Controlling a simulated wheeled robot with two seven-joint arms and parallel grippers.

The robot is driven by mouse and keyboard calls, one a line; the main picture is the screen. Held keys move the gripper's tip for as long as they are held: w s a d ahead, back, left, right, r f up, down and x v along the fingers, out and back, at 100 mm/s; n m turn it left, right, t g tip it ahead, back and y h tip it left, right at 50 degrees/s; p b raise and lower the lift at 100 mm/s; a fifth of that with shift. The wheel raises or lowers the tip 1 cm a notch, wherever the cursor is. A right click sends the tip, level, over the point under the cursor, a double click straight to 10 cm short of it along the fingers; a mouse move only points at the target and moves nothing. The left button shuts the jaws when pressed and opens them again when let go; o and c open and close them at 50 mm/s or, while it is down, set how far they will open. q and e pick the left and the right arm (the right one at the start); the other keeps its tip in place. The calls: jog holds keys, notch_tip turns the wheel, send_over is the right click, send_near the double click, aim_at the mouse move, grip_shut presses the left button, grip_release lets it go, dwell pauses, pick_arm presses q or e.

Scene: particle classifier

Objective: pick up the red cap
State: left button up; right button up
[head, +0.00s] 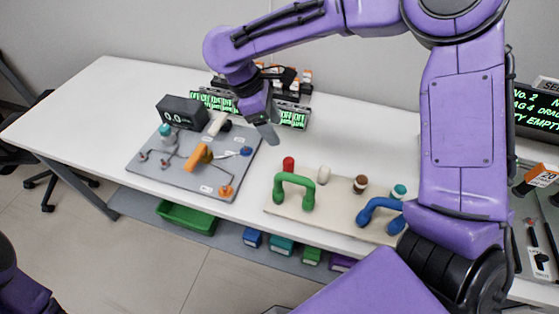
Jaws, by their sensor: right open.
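The red cap (289,163) is a small upright cylinder at the back left of a beige board (335,214), behind a green arch-shaped handle (295,182). My right gripper (268,133) hangs over the table, above and slightly left of the red cap in the picture, apart from it. It points downward, is open and holds nothing that I can see. The gap between its fingers is hard to make out from this angle. My left gripper is not in view.
Also on the board are a white cap (324,174), a brown cap (361,183), a teal cap (399,191) and a blue handle (379,208). A grey panel (180,178) with an orange lever (199,157) lies left. Green-lit displays (293,118) stand behind my gripper.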

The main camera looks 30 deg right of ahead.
jog(key=b, duration=0.3)
send_near(287, 160)
jog(key=x, duration=1.1)
jog(key=shift+f+b, duration=0.1)
jog(key=shift+b, duration=0.2)
jog(key=c, duration=1.1)
